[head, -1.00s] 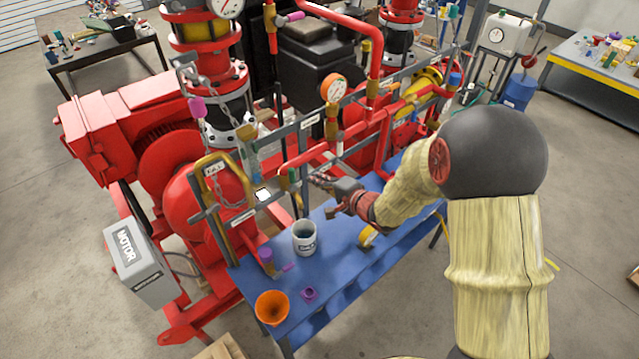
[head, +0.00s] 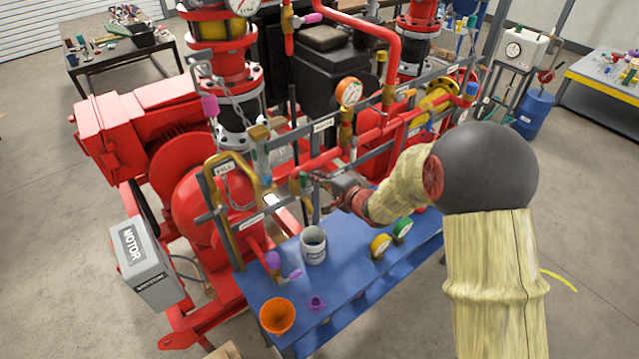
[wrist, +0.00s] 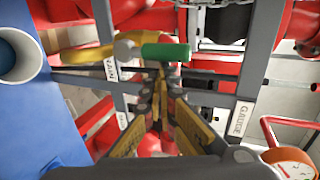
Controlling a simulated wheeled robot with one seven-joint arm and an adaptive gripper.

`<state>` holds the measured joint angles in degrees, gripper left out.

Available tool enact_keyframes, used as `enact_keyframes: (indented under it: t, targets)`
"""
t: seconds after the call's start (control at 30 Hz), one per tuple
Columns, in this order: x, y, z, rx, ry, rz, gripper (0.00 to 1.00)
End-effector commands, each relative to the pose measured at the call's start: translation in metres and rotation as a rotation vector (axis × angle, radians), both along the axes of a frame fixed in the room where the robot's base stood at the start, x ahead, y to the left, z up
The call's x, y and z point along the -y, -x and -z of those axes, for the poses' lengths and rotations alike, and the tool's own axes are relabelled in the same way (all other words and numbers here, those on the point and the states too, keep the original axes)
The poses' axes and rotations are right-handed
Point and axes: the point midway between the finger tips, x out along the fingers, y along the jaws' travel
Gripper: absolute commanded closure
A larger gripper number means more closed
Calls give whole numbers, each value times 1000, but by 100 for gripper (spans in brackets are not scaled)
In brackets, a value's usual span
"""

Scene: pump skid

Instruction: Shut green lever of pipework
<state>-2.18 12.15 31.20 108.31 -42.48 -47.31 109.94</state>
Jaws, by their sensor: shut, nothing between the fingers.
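The green lever (wrist: 165,52) shows in the wrist view just beyond my fingertips, lying crosswise in the picture with a round grey hub at its left end. In the head view the green lever (head: 303,181) is small, on the pipework above the blue bench, and partly hidden by my gripper. My gripper (head: 317,179) is shut and empty, at the right side of the lever. In the wrist view the fingertips of my gripper (wrist: 162,76) come together just below the green handle. I cannot tell whether they touch it.
Grey rails with a DRAIN label (wrist: 110,62) and a GAUGE label (wrist: 241,118) flank my fingers.

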Motion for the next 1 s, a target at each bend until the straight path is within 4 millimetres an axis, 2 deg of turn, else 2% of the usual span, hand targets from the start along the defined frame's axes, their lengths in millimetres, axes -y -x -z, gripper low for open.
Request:
enact_keyframes:
  t: [0.27,0.5,1.0]
  targets:
    - [-10,-13,7,1,1,0,100]
    - [-21,-4,-2,1,1,-2,100]
    - [-47,14,-3,0,1,-1,100]
